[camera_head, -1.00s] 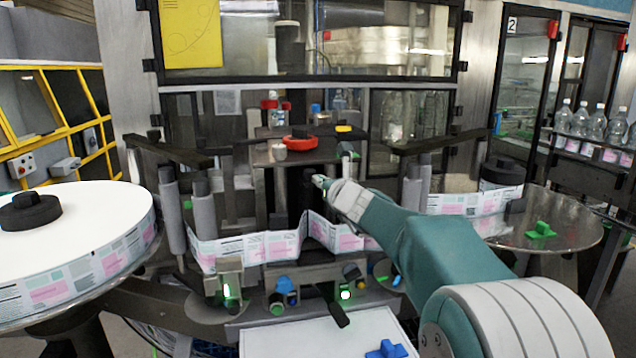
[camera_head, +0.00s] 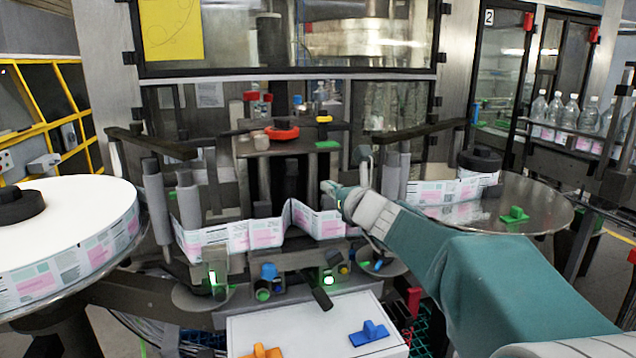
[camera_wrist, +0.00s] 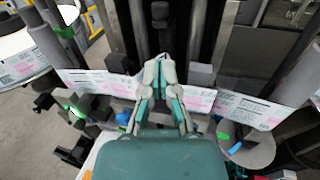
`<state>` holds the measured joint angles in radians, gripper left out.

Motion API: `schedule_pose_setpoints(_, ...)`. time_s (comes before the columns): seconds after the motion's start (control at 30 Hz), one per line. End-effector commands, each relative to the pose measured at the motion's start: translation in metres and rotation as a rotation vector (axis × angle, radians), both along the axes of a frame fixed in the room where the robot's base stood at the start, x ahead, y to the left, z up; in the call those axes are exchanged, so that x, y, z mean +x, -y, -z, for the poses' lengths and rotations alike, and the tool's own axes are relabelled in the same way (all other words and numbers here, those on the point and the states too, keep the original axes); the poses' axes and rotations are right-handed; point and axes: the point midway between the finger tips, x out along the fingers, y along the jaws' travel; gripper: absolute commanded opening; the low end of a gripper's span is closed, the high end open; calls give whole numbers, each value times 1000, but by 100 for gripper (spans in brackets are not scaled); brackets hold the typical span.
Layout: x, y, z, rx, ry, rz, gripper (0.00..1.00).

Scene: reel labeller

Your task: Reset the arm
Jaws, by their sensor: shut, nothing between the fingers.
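My gripper (camera_head: 328,186) reaches in from the lower right of the head view, in front of the reel labeller's middle. In the wrist view, my gripper (camera_wrist: 158,62) points away from the camera with its fingertips together and nothing between them. Behind its tips are a dark vertical column and the label web (camera_wrist: 105,82), which runs across both sides. In the head view the label web (camera_head: 262,232) runs below and left of the gripper. I cannot tell how far the fingertips are from the machine.
A large white label reel (camera_head: 75,225) stands at left, and a metal disc (camera_head: 545,205) with a green knob at right. A white box (camera_head: 300,325) below carries a blue piece (camera_head: 368,333) and an orange piece (camera_head: 262,351). Green-lit controls (camera_head: 329,280) sit above it.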

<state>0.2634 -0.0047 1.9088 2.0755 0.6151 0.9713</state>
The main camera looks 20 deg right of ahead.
Motion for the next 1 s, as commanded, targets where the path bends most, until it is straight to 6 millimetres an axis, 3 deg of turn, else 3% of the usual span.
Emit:
schedule_pose_setpoints(0.17, -22, -23, 3, -171, 8, -76, 0)
schedule_pose_setpoints(0.4, -90, -84, 32, -738, 50, -339, 0)
schedule_pose_setpoints(0.6, -154, -111, 69, -1210, 113, -585, 0)
schedule_pose_setpoints(0.77, -205, -116, 103, -1573, 173, -795, 0)
schedule_pose_setpoints(1.0, -274, -95, 150, -2092, 269, -1142, 0)
